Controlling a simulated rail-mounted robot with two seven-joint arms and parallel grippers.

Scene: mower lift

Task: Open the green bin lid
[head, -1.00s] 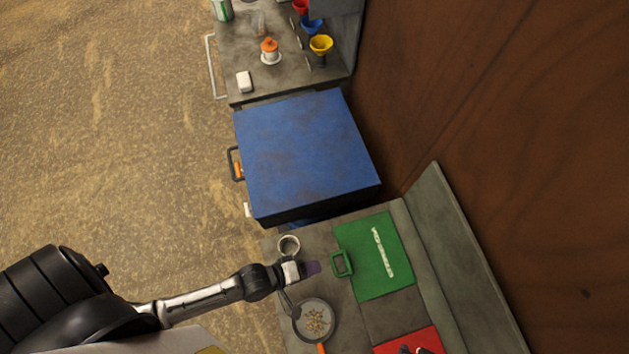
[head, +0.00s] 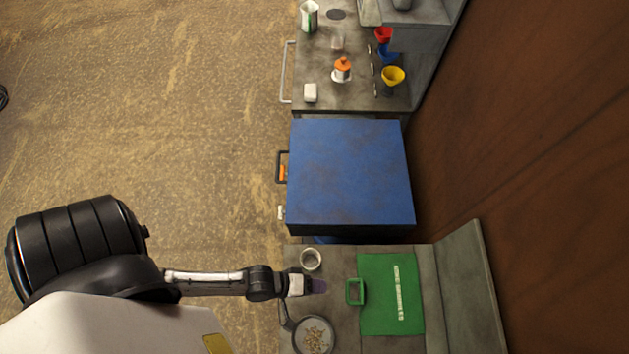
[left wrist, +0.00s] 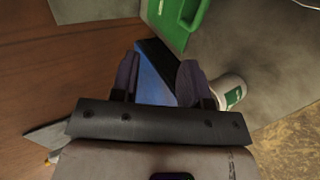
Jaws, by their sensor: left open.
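The green bin lid (head: 391,294) lies flat and closed in the bench top in the head view, with white lettering on it. Its green handle (head: 355,291) stands out at its left edge. In the left wrist view, part of the lid (left wrist: 168,22) and its handle show at the top. My left gripper (head: 318,287) is to the left of the handle, apart from it. In the left wrist view its two dark fingers (left wrist: 157,82) are spread with nothing held between them. My right gripper is not in view.
A small round cup (head: 311,259) and a pan of small bits (head: 313,336) sit close to my left gripper. A large blue box (head: 350,172) stands beyond the bench. A second bench (head: 350,97) holds funnels and containers. A brown wall (head: 560,180) bounds the right.

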